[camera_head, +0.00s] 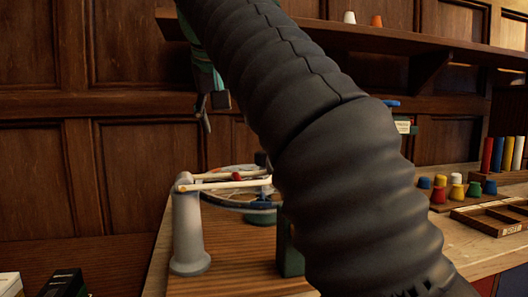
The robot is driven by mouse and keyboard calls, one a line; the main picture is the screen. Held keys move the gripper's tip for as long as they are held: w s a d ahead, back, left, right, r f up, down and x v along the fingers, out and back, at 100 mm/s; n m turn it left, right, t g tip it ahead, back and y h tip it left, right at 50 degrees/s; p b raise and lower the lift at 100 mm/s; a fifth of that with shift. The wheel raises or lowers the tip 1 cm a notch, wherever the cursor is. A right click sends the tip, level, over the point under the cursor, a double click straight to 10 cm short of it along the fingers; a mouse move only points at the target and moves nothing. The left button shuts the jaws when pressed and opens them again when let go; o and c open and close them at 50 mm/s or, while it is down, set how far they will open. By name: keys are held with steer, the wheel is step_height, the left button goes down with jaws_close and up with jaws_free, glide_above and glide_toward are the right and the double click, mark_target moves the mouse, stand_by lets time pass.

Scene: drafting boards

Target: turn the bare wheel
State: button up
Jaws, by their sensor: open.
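A wheel with a thin rim (243,207) and a red knob (236,176) near its middle shows on a wooden board, tilted nearly flat in this view. Cream bars cross above it, and a grey post (188,232) stands at its left. My arm hides the wheel's right part, and I cannot tell whether another wheel is behind it. My gripper (211,108) is open and hangs above and left of the wheel, apart from it. Nothing shows between its fingers.
Several coloured pots (457,187) and a wooden tray (490,219) are on the bench at right. A shelf (350,33) runs overhead with a white and an orange cup. Dark boxes (66,284) are at lower left.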

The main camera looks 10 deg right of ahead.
steer(key=w+d+f+m, duration=0.2)
steer(key=w, duration=0.1)
steer(key=w+d+f+m+h, duration=0.1)
steer(key=w+d+f+m, duration=0.1)
steer(key=w+d+f, duration=0.1)
steer(key=w+d+f+m+h, duration=0.1)
steer(key=w+d+f, duration=0.2)
steer(key=shift+w+f+m, duration=0.2)
steer(key=shift+m, duration=0.2)
stand_by(0.4)
jaws_close()
